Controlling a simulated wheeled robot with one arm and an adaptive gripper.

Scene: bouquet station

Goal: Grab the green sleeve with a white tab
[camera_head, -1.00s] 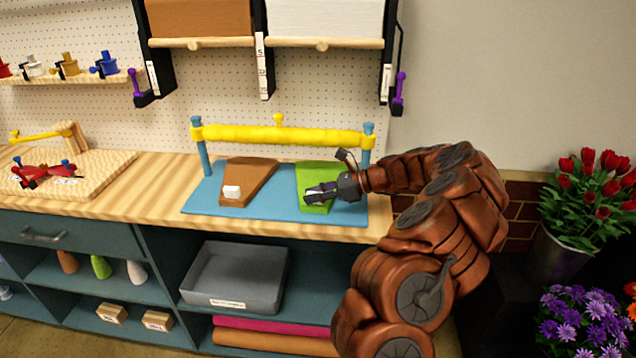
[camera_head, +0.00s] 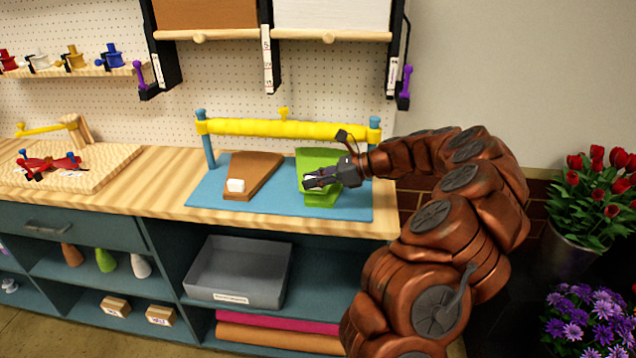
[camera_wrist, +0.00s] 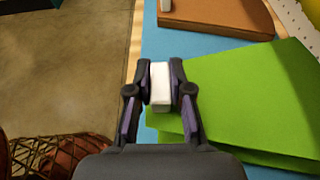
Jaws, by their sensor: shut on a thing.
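The green sleeve (camera_head: 318,166) is at the right end of the blue mat (camera_head: 346,205), under the yellow bar. It also shows in the wrist view (camera_wrist: 245,95), where its near end looks raised over another green layer. Its white tab (camera_wrist: 160,84) sits between my fingers. My gripper (camera_head: 308,184) is shut on the white tab; in the wrist view the two fingers (camera_wrist: 160,82) press on its sides. In the head view my gripper hides most of the tab.
A brown sleeve (camera_head: 256,172) with its own white tab (camera_head: 236,186) lies left of the green one. The yellow bar (camera_head: 285,128) on blue posts spans behind both. A grey tray (camera_head: 238,272) sits on the shelf below. Bare counter lies left of the mat.

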